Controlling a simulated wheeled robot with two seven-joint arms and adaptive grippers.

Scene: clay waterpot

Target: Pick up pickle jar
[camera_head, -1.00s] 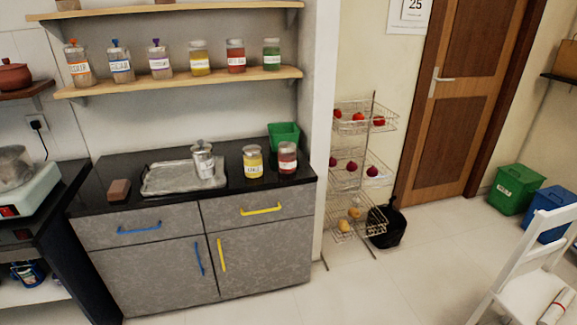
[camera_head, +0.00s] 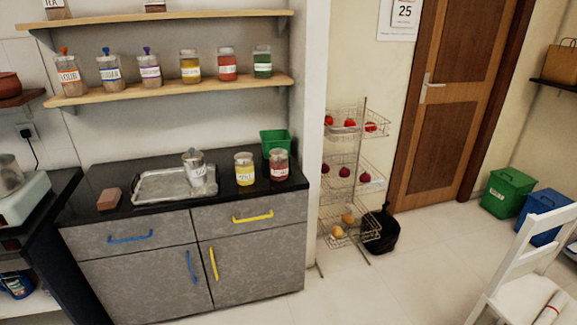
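Neither gripper is in view. No label that I can read marks the pickle jar, so I cannot tell for sure which jar it is. On the wall shelf stand a yellow jar (camera_head: 190,68), a red jar (camera_head: 226,66) and a green jar (camera_head: 262,64), all upright with lids. On the black counter stand another yellow jar (camera_head: 244,171) and another red jar (camera_head: 279,167), side by side. A silver-lidded container (camera_head: 196,171) with a white label stands at the right part of a metal tray (camera_head: 150,193).
A green bin (camera_head: 276,139) stands behind the counter jars. A brown block (camera_head: 108,199) lies left of the tray. A wire rack (camera_head: 352,165) with produce stands right of the counter.

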